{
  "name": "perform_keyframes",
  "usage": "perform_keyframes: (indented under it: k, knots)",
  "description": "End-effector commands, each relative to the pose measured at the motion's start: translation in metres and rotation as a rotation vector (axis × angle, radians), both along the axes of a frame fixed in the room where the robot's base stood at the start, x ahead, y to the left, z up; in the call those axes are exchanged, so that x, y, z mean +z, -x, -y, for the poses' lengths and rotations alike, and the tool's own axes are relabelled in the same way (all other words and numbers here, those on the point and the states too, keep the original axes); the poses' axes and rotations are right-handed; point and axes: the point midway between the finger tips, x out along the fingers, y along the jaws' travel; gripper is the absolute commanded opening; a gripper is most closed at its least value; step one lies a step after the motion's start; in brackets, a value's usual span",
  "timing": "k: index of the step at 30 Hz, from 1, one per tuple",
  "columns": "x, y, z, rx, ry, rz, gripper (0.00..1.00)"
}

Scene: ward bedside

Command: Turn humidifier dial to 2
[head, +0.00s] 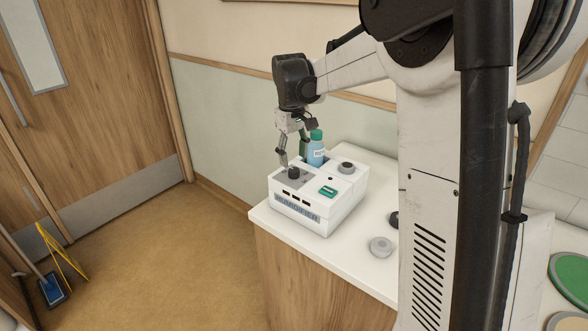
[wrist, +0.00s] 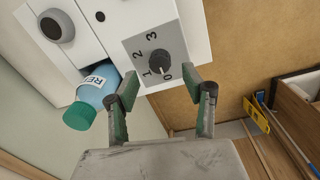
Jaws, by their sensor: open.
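The white humidifier (head: 300,222) stands on the bedside cabinet top, with its name label on the front. Its dark dial (head: 293,172) sits on a grey plate at the left of the top. In the wrist view the dial (wrist: 159,61) has the numbers 0, 1, 2 and 3 around it. A pale mark on the dial seems to point towards 0. My gripper (head: 293,154) is above the dial. In the wrist view its two green-padded fingers (wrist: 166,90) are spread apart and empty, with the dial just beyond the gap between their tips. No contact with the dial shows.
A blue bottle with a green cap (head: 315,153) stands in the humidifier, close beside my gripper. A grey round knob (head: 346,168) and a green switch (head: 328,191) are on its top. A grey round piece (head: 381,246) lies on the white cabinet top (head: 352,262).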

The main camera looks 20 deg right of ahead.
Motion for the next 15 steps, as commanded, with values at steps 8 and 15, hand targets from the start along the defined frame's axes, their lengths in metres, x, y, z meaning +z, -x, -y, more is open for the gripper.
perform_keyframes:
  k: [8, 15]
  knots:
    - [-0.039, -0.001, 0.002, 0.000, 0.000, 0.000, 0.45]
    - [-0.050, -0.001, 0.002, 0.000, 0.000, 0.000, 0.45]
